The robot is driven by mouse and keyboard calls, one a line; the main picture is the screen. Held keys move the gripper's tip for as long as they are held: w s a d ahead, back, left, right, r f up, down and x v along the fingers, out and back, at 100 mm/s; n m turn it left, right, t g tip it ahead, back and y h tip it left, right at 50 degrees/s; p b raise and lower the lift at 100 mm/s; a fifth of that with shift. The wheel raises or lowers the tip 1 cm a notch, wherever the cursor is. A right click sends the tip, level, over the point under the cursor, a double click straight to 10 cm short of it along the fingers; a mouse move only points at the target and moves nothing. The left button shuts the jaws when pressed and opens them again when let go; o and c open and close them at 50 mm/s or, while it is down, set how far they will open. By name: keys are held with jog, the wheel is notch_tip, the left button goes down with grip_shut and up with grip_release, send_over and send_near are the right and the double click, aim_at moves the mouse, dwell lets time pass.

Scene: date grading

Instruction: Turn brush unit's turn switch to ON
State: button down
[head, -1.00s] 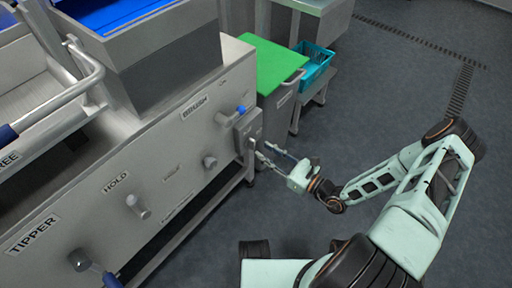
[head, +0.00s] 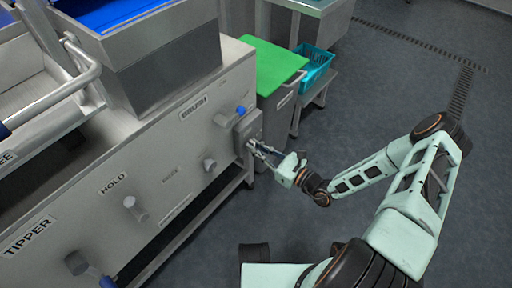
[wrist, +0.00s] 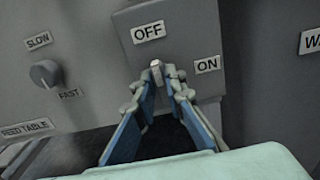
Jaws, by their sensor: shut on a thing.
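The turn switch (wrist: 157,68) shows in the wrist view as a small pale knob on a grey switch box (wrist: 188,24). An OFF label (wrist: 149,32) is above the knob and an ON label (wrist: 207,65) is to its right. The knob points up toward OFF. My gripper (wrist: 160,82) is shut on the turn switch, with its fingertips on both sides of the knob. In the head view my gripper (head: 255,147) is at the switch box (head: 247,128) on the right end of the machine. The fingers partly hide the switch there.
A SLOW/FAST dial (wrist: 46,73) is left of the box. The floor at right is clear.

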jog(key=shift+m, duration=0.4)
jog(key=shift+w+d+f+m+p, duration=0.1)
jog(key=shift+m+p, duration=0.35)
jog(key=shift+m, duration=2.4)
jog(key=shift+w+d+f+m+p, duration=0.1)
jog(key=shift+m+p, duration=0.3)
jog(key=shift+m, duration=2.4)
jog(key=shift+f+m+p, duration=0.1)
jog(key=shift+m+p, duration=0.35)
jog(key=shift+m, duration=2.4)
jog(key=c, duration=2)
grip_release()
